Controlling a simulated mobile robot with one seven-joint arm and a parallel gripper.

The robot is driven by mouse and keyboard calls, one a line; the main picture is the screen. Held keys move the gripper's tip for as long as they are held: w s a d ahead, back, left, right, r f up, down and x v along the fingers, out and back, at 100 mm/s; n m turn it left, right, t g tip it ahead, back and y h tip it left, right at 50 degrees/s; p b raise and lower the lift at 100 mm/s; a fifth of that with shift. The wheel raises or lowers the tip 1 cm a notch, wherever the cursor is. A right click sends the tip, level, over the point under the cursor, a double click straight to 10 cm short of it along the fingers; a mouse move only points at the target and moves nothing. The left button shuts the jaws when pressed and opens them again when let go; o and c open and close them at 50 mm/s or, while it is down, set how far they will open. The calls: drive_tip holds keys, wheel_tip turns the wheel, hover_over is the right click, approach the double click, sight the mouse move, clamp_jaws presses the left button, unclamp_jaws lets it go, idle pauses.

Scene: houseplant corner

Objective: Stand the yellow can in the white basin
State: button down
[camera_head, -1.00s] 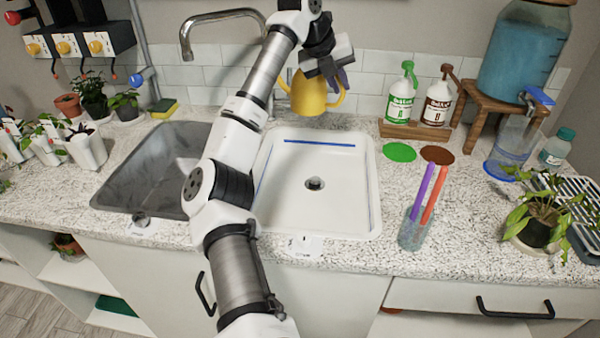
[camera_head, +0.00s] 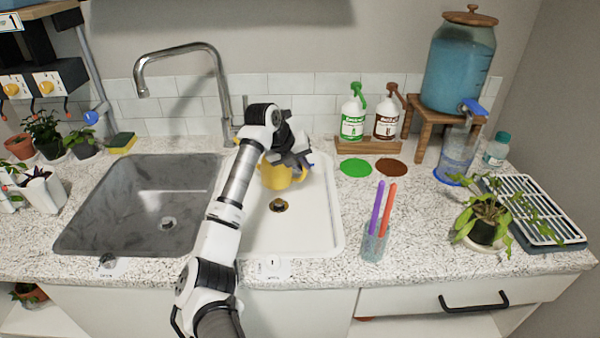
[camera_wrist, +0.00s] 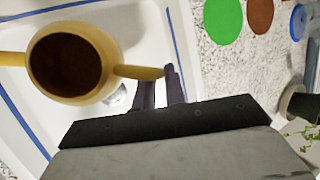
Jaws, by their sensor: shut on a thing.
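The yellow can (camera_head: 279,178) is upright over the back part of the white basin (camera_head: 322,236), behind the drain. In the wrist view the can (camera_wrist: 112,48) shows its dark open top, with a handle or spout on each side. My gripper (camera_head: 302,160) is shut on the can; in the wrist view its fingers (camera_wrist: 160,92) close at the arm that sticks out from the can's right side. The white basin floor and blue lines (camera_wrist: 22,122) show around the can. I cannot tell whether the can's bottom touches the basin floor.
A grey metal sink (camera_head: 120,215) lies left of the basin, with a curved tap (camera_head: 180,50) behind. A cup with purple and orange sticks (camera_head: 375,240) stands right of the basin. Green and brown bottles (camera_head: 353,118) stand on a wooden stand behind a green disc (camera_head: 356,167).

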sight(302, 177)
drive_tip(key=shift+f+p, duration=0.4)
drive_tip(key=shift+f, duration=1.7)
drive_tip(key=c, duration=1.5)
unclamp_jaws()
drive_tip(key=shift+o, duration=0.2)
drive_tip(key=b+v, duration=0.2)
drive_tip(key=v, duration=1)
drive_tip(key=shift+b, duration=0.4)
